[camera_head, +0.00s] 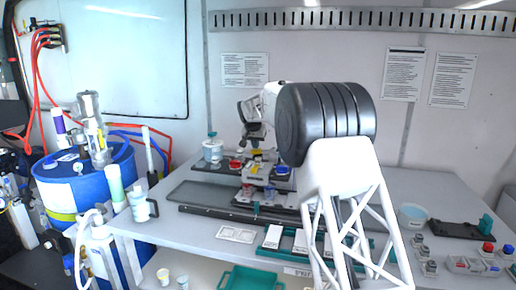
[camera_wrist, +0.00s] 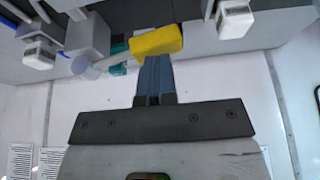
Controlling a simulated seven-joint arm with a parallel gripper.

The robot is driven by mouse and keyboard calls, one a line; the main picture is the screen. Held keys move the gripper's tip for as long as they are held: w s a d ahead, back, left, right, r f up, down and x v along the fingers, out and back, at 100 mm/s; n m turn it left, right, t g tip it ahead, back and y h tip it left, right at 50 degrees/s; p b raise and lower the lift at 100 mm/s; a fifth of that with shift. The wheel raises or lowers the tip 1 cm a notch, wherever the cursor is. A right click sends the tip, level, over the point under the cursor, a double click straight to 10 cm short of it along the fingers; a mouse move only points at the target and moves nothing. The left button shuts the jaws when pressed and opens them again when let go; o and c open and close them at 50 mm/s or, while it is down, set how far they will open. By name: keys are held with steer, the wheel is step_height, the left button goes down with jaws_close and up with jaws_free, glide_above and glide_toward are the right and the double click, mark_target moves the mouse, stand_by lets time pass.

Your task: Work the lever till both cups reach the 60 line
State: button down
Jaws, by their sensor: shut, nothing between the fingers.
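The proportioner (camera_head: 262,172) stands on the far middle of the bench, with a red cap (camera_head: 235,164) at its left and a blue cap (camera_head: 281,170) at its right. A yellow grip (camera_wrist: 156,40), which looks like the lever's handle, is at the fingertips in the wrist view. My gripper (camera_wrist: 155,72) is shut with nothing between its fingers. Its tips meet or nearly meet the yellow grip; I cannot tell if they touch. Small red and blue containers (camera_head: 269,192) sit low at the proportioner's front, perhaps the cups. Their levels and the 60 line are too small to read.
My arm hides part of the bench at the right of centre. A green rack with white blocks (camera_head: 272,237) lies at the front. A tub (camera_head: 412,216) and several small jars (camera_head: 467,264) are at the right. A blue drum (camera_head: 84,185) stands left.

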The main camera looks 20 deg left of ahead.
steer(key=shift+r, duration=3.4)
